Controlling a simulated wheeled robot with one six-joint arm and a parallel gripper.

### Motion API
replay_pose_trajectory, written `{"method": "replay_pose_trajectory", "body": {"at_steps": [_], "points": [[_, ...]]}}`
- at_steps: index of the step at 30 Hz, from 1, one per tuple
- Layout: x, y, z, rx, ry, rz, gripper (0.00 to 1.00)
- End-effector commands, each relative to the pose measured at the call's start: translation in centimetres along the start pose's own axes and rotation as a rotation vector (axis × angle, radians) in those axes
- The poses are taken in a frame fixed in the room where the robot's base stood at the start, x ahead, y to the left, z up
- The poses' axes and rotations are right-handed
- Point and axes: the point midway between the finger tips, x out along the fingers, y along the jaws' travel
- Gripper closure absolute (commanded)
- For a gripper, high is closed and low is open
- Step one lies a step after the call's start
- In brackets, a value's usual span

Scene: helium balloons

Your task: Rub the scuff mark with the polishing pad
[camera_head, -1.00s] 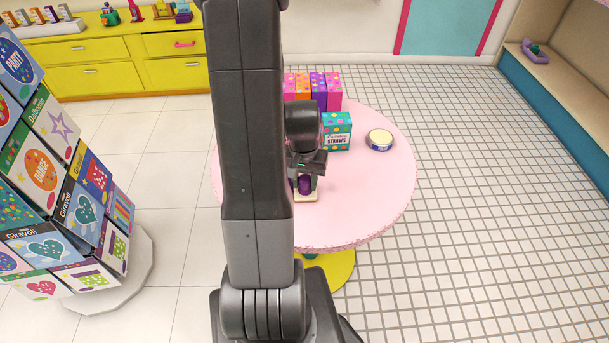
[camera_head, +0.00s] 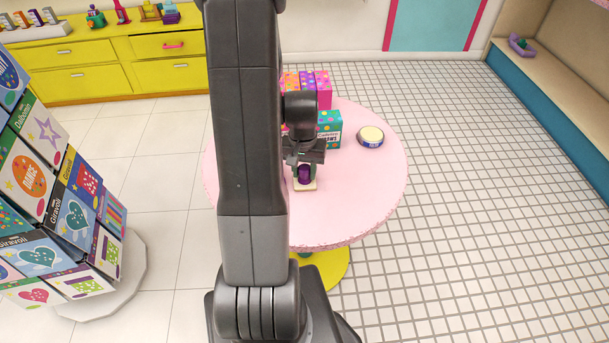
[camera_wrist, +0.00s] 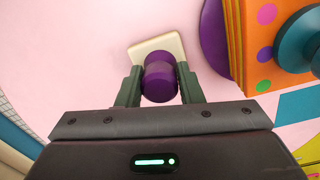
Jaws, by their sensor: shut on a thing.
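The polishing pad has a purple rounded handle (camera_wrist: 160,82) on a flat cream square base (camera_wrist: 146,50). My gripper (camera_wrist: 160,92) is shut on the handle, with one dark green finger on each side. In the head view the pad (camera_head: 305,186) is over the pink round table (camera_head: 375,190), with my gripper (camera_head: 304,165) above it. The base looks flat at the tabletop; I cannot tell whether it touches. No scuff mark shows in either view; the pad or my arm may hide it.
Behind the pad stand a teal dotted straws box (camera_head: 329,128) and several bright dotted boxes (camera_head: 323,88). A round tin (camera_head: 371,136) sits to their right. The table's right and front parts are clear. A display of party boxes (camera_head: 60,200) stands at the left.

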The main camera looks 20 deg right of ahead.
Motion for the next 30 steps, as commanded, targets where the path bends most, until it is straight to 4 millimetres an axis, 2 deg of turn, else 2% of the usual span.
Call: {"method": "replay_pose_trajectory", "body": {"at_steps": [7,17,30], "points": [[0.0,0.1,-0.6,0.001,0.000,0.000,0.88],[0.4,2.0,-1.0,0.001,0.000,0.000,0.88],[0.3,2.9,2.4,0.001,-0.005,0.000,0.88]]}}
